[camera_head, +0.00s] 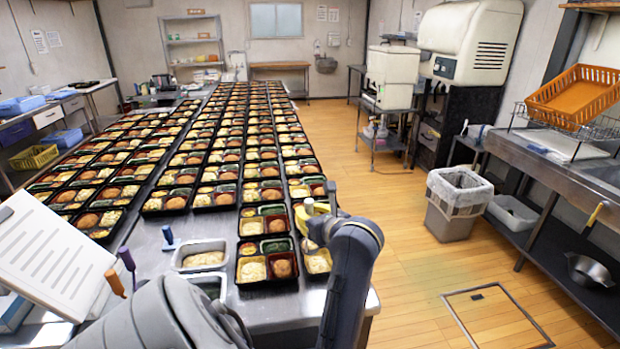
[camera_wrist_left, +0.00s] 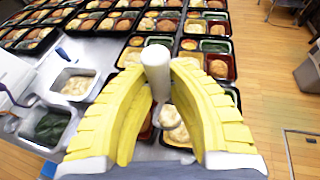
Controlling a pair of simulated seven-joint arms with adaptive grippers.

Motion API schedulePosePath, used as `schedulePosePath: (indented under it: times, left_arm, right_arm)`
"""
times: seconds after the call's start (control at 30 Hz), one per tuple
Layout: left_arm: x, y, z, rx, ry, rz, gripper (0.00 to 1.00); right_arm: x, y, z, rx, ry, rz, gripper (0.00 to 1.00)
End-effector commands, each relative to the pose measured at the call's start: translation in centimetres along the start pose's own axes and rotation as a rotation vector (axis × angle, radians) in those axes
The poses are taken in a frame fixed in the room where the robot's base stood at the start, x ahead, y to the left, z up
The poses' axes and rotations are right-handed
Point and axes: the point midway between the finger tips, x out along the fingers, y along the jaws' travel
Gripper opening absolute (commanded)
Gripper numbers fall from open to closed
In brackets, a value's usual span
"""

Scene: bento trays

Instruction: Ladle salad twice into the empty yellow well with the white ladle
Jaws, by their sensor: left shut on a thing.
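My left gripper (camera_head: 312,212) is shut on the upright white handle of the ladle (camera_wrist_left: 156,68); in the head view only the top of the handle (camera_head: 309,203) shows. In the left wrist view, the ladle's lower end is just above or in a near black bento tray (camera_wrist_left: 193,157), with pale salad (camera_wrist_left: 171,118) at it. I cannot tell whether this salad is in the ladle bowl or in the well. The same tray corner shows in the head view (camera_head: 318,277), partly behind my arm. A metal pan (camera_head: 203,245) holds pale salad (camera_head: 203,259). My right gripper is not in view.
Rows of filled bento trays (camera_head: 230,150) cover the table behind. A second pan (camera_wrist_left: 41,145) with dark green food stands near the salad pan. Colored-handled utensils (camera_head: 126,258) stand at the left. Open floor (camera_head: 410,260) lies right of the table.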

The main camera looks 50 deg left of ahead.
Motion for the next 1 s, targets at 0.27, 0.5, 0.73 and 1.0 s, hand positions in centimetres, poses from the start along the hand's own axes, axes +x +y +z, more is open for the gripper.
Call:
schedulePosePath:
  times: [0.27,0.5,0.73,1.0]
  left_arm:
    - [0.5,-0.9,-1.5,0.056,0.002,0.018,0.0]
    - [0.7,-2.6,-1.9,0.207,0.001,0.073,0.0]
    - [0.8,-4.3,-2.3,0.349,0.002,0.123,0.0]
    - [1.1,-6.1,-3.0,0.508,0.001,0.181,0.0]
  right_arm:
    - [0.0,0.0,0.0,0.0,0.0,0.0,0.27]
    - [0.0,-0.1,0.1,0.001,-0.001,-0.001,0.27]
    - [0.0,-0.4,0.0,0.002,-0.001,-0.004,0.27]
    - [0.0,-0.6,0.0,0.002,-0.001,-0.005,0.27]
